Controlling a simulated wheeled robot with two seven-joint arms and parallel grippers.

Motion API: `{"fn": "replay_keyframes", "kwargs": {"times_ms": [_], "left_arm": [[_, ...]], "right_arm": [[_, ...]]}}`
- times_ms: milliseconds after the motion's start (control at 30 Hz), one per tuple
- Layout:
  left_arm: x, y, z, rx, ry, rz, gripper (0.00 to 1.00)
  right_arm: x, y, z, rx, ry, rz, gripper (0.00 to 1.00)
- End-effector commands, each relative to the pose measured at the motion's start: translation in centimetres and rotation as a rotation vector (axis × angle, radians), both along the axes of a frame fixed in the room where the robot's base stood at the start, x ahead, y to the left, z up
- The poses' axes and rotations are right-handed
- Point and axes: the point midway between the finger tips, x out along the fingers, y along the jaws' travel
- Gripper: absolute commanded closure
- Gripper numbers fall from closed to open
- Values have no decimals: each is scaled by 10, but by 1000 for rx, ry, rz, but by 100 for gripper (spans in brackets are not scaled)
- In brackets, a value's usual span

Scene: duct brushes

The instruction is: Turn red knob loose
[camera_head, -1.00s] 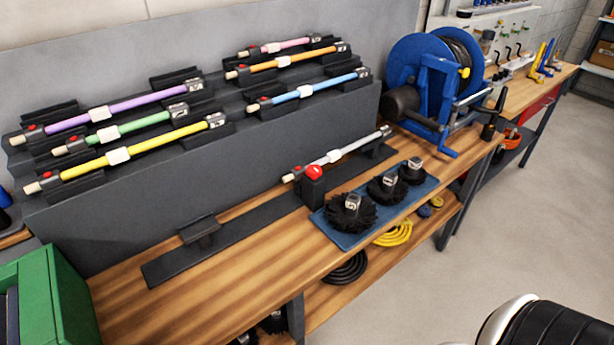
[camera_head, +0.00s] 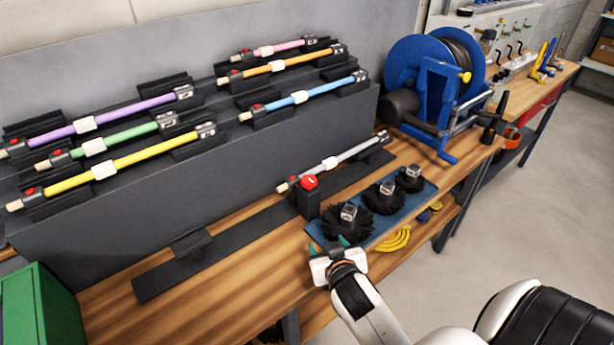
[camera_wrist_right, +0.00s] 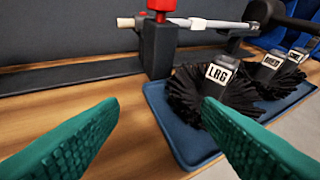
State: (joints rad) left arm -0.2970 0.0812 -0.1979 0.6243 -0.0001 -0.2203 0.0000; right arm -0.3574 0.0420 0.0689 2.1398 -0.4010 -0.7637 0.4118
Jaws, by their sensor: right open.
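The red knob (camera_head: 309,182) sits on top of a black block clamp (camera_head: 307,203) on the bench, beside a grey rod (camera_head: 350,157) that lies along a dark rail. In the right wrist view the red knob (camera_wrist_right: 161,8) is at the top, cut by the frame edge, above the black block (camera_wrist_right: 159,48). My right gripper (camera_head: 335,244) is at the front of the bench, nearer the camera than the knob and apart from it. In the right wrist view its green fingers (camera_wrist_right: 160,120) are spread wide with nothing between them. My left gripper is not in view.
A blue tray (camera_head: 375,228) with three black brushes stands right of the block, close to my right gripper; the nearest brush reads LRG (camera_wrist_right: 221,72). Coloured rods lie on a dark rack (camera_head: 150,185) behind. A blue reel (camera_head: 430,85) stands at the back right.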

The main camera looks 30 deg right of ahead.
Motion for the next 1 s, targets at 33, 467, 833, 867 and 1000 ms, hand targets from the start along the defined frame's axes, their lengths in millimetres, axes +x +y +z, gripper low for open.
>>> {"fn": "replay_keyframes", "kwargs": {"times_ms": [33,467,833,867,1000], "left_arm": [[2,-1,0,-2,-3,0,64],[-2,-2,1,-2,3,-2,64],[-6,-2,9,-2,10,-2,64],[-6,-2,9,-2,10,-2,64],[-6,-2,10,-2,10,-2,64]], "right_arm": [[13,-8,7,-12,-72,-14,42],[75,-29,48,-68,-470,50,42],[134,-49,51,-69,-475,51,42],[139,-50,50,-68,-474,52,42],[163,-58,50,-68,-475,52,42]]}}
